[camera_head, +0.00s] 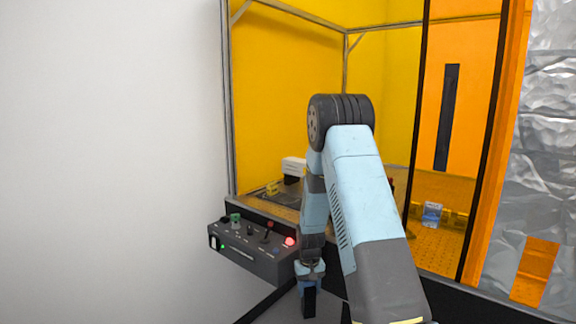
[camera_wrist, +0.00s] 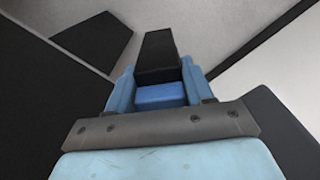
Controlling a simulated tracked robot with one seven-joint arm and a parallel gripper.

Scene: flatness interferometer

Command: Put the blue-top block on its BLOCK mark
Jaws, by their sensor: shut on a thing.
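My gripper (camera_head: 309,275) points down in front of the amber enclosure, just right of the control box, in the head view. It is shut on the blue-top block. In the wrist view, the block's blue top (camera_wrist: 161,95) shows between the two fingers, with a dark body (camera_wrist: 158,55) beyond it. In the head view, the block's dark lower part (camera_head: 309,302) hangs below the fingers, clear of the enclosure floor. I cannot make out a BLOCK mark in either view.
The control box (camera_head: 245,252) with switches and a lit red button (camera_head: 290,241) is mounted on the enclosure's front edge. Inside stand a white unit (camera_head: 294,165), a small yellow item (camera_head: 272,188) and a blue-and-white item (camera_head: 432,214). My arm hides the middle of the enclosure.

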